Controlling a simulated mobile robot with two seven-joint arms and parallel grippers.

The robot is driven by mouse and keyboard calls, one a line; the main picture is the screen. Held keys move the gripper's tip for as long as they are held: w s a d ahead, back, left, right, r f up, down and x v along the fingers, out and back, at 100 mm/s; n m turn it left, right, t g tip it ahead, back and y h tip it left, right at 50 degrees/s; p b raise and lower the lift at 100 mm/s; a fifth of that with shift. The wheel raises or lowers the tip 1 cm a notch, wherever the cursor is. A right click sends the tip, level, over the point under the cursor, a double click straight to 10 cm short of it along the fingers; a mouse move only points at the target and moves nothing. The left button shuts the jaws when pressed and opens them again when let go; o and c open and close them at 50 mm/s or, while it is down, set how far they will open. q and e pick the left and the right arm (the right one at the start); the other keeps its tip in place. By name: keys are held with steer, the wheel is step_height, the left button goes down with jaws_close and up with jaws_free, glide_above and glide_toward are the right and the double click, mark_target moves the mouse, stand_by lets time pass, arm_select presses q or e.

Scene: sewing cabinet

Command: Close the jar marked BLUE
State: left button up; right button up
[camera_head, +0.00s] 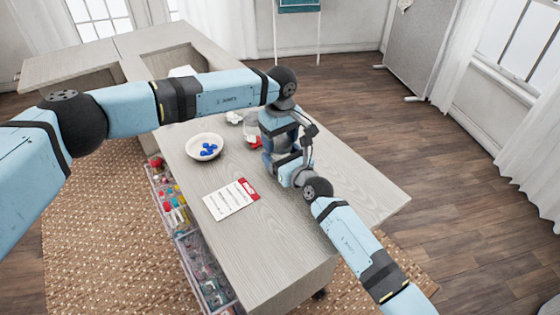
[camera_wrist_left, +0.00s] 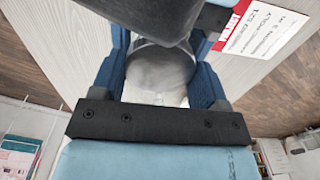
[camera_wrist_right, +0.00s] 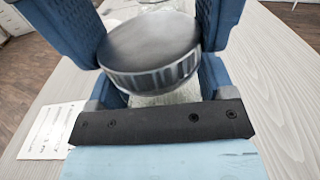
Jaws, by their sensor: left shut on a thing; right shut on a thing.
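A round grey lid (camera_wrist_right: 152,55) with a ridged rim sits between the fingers of my right gripper (camera_wrist_right: 155,30) in the right wrist view. Pale, glassy material (camera_wrist_right: 165,96) shows just under it. My left gripper (camera_wrist_left: 160,65) is shut on a rounded grey-and-white jar (camera_wrist_left: 160,72) in the left wrist view. Part of my right arm covers the top of that view. In the head view both grippers meet above the table, and my arms hide the held jar and lid. I cannot read any BLUE marking or tell whether the lid touches the jar.
A white bowl (camera_head: 190,147) holds several blue pieces (camera_head: 208,149). A card with a red header (camera_head: 231,199) lies on the wooden table (camera_head: 275,243). A clear jar (camera_head: 251,126), a red item (camera_head: 256,142) and white pieces (camera_head: 234,118) are near my grippers. The right table end is clear.

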arm_select(q)
steer(key=m, duration=0.2)
steer(key=shift+m, duration=0.3)
steer(key=o, duration=1.1)
step_height(320, 180, up, 12)
arm_select(e)
steer(key=o, duration=1.7)
